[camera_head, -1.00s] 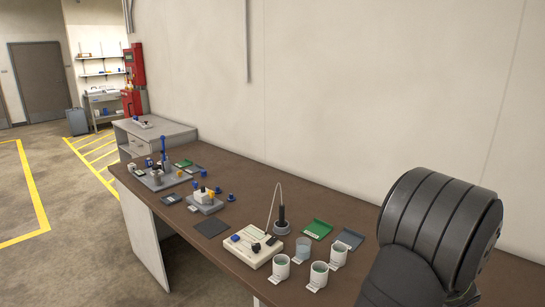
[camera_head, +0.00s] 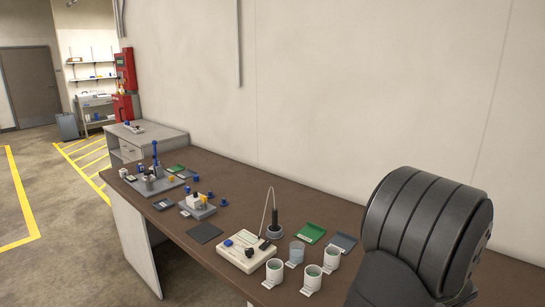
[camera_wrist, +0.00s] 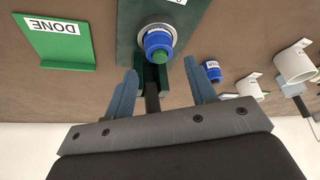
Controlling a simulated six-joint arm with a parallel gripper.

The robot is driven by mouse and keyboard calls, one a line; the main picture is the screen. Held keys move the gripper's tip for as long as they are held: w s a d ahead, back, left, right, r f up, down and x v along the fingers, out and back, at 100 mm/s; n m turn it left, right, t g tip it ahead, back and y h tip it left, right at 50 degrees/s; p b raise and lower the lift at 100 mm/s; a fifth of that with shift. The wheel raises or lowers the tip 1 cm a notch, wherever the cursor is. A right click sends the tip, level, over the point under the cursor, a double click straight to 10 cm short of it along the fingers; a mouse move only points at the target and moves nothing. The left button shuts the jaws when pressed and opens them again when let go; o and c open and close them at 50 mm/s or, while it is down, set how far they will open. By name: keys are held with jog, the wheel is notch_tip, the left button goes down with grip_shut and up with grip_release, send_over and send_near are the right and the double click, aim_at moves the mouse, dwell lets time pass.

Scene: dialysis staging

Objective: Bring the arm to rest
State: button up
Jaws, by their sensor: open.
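My gripper (camera_wrist: 160,88) shows in the wrist view with its two blue-grey fingers spread apart. No object is held between the fingertips. A blue round cap with a green centre (camera_wrist: 159,43) sits in a grey ring on a dark green plate (camera_wrist: 128,35), just beyond the fingers. In the head view only a thick dark part of my arm shows at the right; my gripper is out of that picture.
In the wrist view, a green DONE tray (camera_wrist: 60,48) lies left and white cups (camera_wrist: 293,64) stand right. In the head view, the brown table (camera_head: 255,182) holds a cream board (camera_head: 247,252), cups (camera_head: 313,278) and a grey fixture (camera_head: 158,184). Bare tabletop lies along the wall.

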jog(key=x, duration=0.4)
jog(key=shift+f, duration=0.4)
jog(key=r, duration=0.3)
jog(key=s+r, duration=0.1)
jog(key=r, duration=0.1)
jog(key=shift+d+r, duration=0.15)
jog(key=shift+r, duration=0.05)
jog(key=s+d+r, duration=0.2)
jog(key=s+r, duration=0.4)
jog(key=s, duration=0.5)
jog(key=w+a+f+n, duration=0.1)
jog(key=w+a+n, duration=0.1)
jog(key=w+a, duration=0.8)
jog(key=w+a+f, duration=0.6)
jog(key=w, duration=0.1)
jog(key=shift+w+a+f+y, duration=0.25)
jog(key=shift+a+f+y, duration=0.1)
jog(key=shift+y, duration=0.05)
